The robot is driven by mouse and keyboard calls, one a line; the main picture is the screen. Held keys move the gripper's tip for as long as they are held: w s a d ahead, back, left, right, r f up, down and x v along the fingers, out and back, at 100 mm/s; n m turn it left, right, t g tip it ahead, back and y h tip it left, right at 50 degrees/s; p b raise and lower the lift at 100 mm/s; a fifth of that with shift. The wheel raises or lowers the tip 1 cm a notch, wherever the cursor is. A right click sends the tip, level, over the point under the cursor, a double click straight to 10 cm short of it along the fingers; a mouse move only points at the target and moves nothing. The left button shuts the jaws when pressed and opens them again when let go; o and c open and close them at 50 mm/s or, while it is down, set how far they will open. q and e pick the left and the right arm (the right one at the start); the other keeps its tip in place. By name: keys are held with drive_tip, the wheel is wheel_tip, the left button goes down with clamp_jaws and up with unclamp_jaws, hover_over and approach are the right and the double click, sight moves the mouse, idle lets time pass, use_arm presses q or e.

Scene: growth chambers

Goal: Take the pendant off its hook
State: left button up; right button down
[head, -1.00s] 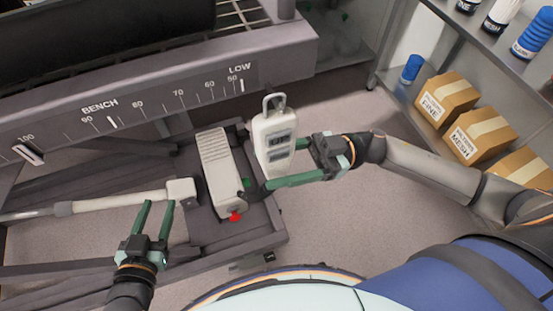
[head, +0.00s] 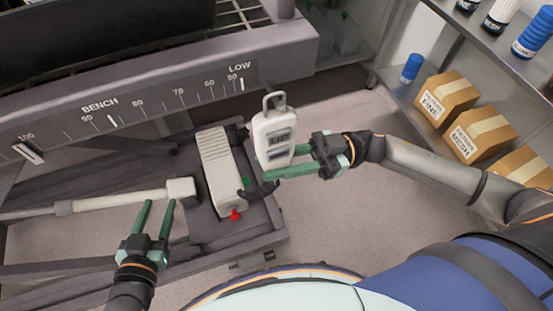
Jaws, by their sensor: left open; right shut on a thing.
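The pendant (head: 273,138) is a cream handset with two grey button panels marked with arrows and a grey loop at its top. My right gripper (head: 278,165) is shut on its lower body from the right, with one green finger in front of it. The loop stands near the bench edge; I cannot make out a hook in it. My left gripper (head: 155,218) is open and empty at the lower left, its green fingers pointing up, apart from the pendant.
A cream control box (head: 221,168) with a red knob (head: 235,214) and a green button sits on a dark tray below the bench scale (head: 160,98). A pale actuator rod (head: 120,200) lies at left. Shelves with boxes (head: 447,99) stand at right.

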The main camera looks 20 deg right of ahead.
idle(0.5)
drive_tip(key=shift+r+p, duration=1.05)
drive_tip(key=shift+p, duration=0.05)
drive_tip(key=shift+s, duration=0.15)
drive_tip(key=shift+s+p, duration=0.7)
drive_tip(key=shift+s, duration=0.3)
drive_tip(key=shift+s, duration=0.15)
drive_tip(key=shift+s+d+p, duration=0.1)
drive_tip(key=shift+s+p, duration=0.6)
drive_tip(key=shift+s, duration=0.25)
drive_tip(key=shift+s, duration=0.1)
drive_tip(key=shift+s+p, duration=0.6)
drive_tip(key=shift+s, duration=0.4)
